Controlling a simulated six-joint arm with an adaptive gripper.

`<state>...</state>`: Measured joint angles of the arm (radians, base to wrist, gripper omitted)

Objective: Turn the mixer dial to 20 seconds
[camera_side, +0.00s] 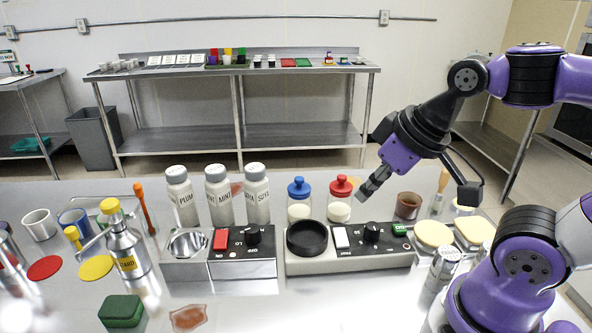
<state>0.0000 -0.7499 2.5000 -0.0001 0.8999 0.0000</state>
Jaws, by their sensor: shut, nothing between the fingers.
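Two low appliances with control panels stand side by side on the steel table; I cannot tell for certain which is the mixer. The right unit (300,266) has a black round dish, a white switch (341,238) and a black dial (372,232). The left unit (262,268) has a round metal bowl, a red switch (221,240) and a black dial (252,234). The dial markings are too small to read. My gripper (363,197) is shut and empty, above and behind the right unit's dial, apart from it.
White bottles (218,197) stand behind the left unit. A metal dispenser (128,250) is at left.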

